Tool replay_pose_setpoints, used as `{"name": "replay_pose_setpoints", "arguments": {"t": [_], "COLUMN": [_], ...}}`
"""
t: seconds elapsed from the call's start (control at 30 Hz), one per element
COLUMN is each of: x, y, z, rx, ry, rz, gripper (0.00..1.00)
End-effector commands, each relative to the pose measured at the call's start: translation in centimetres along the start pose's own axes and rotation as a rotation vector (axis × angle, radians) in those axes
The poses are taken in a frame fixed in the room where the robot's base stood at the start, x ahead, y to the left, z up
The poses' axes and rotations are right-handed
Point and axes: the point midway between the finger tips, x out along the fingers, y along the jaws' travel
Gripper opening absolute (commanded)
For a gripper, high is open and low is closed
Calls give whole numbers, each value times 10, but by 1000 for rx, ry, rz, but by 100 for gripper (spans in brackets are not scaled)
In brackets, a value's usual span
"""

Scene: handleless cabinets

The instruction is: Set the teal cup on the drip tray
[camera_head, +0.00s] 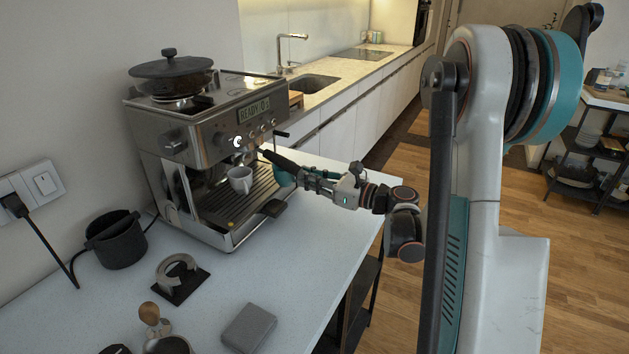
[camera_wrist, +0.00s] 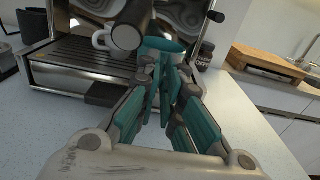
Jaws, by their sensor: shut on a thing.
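The teal cup (camera_head: 283,178) is at the right side of the espresso machine, close to the tray's right edge. In the wrist view its rim (camera_wrist: 165,45) shows just beyond my fingertips. My gripper (camera_head: 300,176) reaches in from the right and is shut on the cup; its teal fingers (camera_wrist: 165,70) hide much of it. The drip tray (camera_head: 222,207) is dark and slatted, at the machine's base. I cannot tell whether the cup overlaps the tray's edge or touches anything below.
A white cup (camera_head: 240,180) stands on the drip tray. A black portafilter handle (camera_wrist: 130,28) juts out near my gripper. The espresso machine (camera_head: 215,130) stands behind. A black knock box (camera_head: 116,240) and a grey block (camera_head: 248,328) are on the counter.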

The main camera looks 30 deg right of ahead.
Motion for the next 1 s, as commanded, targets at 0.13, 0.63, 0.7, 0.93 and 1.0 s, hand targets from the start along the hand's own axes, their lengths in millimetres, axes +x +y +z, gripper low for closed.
{"name": "replay_pose_setpoints", "arguments": {"t": [0.13, 0.63, 0.7, 0.93, 1.0], "x": [8, 35, 39, 52, 55], "y": [0, 0, 0, 0, 0], "z": [-1, -2, -2, -2, -2], "rx": [0, 0, 0, 0, 0], "ry": [0, 0, 0, 0, 0], "rz": [0, 1, 0, 1, 0], "gripper": [0, 0, 0, 0, 0]}}
